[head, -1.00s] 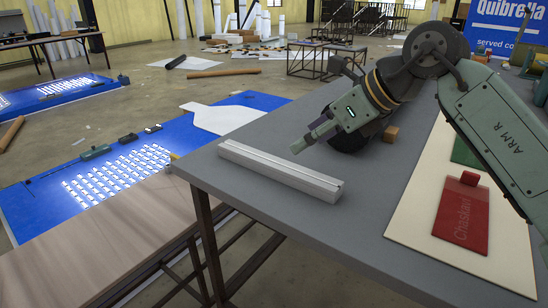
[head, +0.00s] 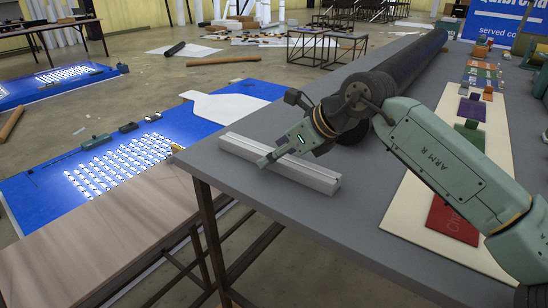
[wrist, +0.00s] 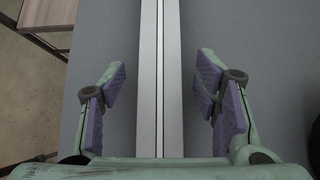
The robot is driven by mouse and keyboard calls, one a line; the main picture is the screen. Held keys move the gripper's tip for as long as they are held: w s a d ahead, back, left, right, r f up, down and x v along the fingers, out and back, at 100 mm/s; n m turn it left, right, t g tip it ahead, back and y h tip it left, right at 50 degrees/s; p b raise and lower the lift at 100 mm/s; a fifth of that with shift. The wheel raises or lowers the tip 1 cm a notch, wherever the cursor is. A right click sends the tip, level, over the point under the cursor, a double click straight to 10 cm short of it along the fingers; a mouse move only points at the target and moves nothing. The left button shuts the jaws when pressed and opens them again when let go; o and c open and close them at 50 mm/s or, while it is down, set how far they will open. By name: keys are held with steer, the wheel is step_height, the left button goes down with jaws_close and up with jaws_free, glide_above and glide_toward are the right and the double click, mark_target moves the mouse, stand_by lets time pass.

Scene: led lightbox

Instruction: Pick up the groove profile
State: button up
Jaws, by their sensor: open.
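The groove profile (head: 310,175) is a long, straight, light grey bar with a dark slot along its top. It lies flat on the grey table near the table's left edge. My gripper (head: 264,161) is over the profile's middle in the head view and hides part of it. In the wrist view the profile (wrist: 160,80) runs lengthwise between the open fingers of my gripper (wrist: 160,90). The purple finger pads stand on either side of it, with a gap on each side. Whether the fingertips are level with the bar or above it I cannot tell.
The grey table (head: 300,225) is bare around the profile. A cream board (head: 405,235) with a red plate (head: 450,220) and other coloured plates lies to the right. A lower wooden table (head: 110,235) stands at the front left. A long dark roll (head: 405,65) lies behind my arm.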

steer(key=shift+c, duration=0.4)
jaws_close()
